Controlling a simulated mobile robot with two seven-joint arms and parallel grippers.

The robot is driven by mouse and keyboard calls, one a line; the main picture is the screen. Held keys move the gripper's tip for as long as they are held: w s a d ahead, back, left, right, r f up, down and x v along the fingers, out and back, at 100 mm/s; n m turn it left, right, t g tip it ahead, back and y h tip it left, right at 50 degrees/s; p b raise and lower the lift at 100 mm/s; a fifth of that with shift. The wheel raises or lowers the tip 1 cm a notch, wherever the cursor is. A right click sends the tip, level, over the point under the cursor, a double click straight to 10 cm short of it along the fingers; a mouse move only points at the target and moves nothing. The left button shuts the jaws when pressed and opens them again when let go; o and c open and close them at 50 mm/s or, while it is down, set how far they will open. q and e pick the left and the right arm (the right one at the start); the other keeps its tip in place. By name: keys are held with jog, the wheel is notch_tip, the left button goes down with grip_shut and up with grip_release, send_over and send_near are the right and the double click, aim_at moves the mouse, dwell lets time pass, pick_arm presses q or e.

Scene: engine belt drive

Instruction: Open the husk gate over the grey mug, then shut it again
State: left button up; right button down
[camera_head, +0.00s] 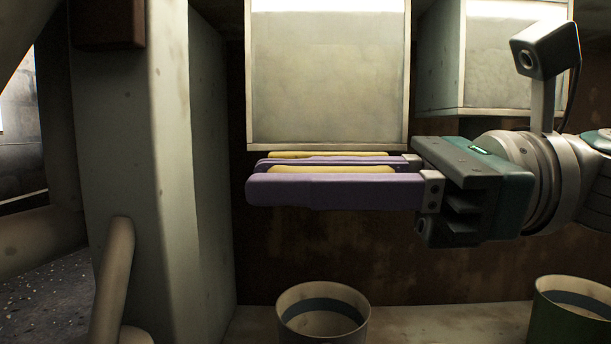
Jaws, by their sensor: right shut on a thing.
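The grey mug (322,312), pale with a blue-grey band inside, stands upright on the ledge at the lower middle. A pale box-like chute (328,75) hangs above it. My right gripper (258,174) reaches in from the right, just under the chute's lower edge and well above the mug. Its two purple fingers with yellow pads point left and lie close together. They are shut on a part that they hide, at the place of the husk gate. I cannot make out the gate itself or whether it is open. My left gripper is not in view.
A green mug (570,312) stands at the lower right, cut by the frame edge. A second chute (490,60) hangs behind my right wrist. A thick pale post (140,150) and a rounded pipe (112,275) stand at the left. The space between fingers and mugs is clear.

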jog(key=shift+s, duration=1.1)
jog(key=c, duration=1.1)
grip_release()
jog(key=shift+w, duration=0.25)
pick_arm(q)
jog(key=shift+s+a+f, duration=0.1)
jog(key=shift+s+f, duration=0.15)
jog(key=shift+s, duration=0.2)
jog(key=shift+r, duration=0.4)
pick_arm(e)
jog(key=d, duration=1)
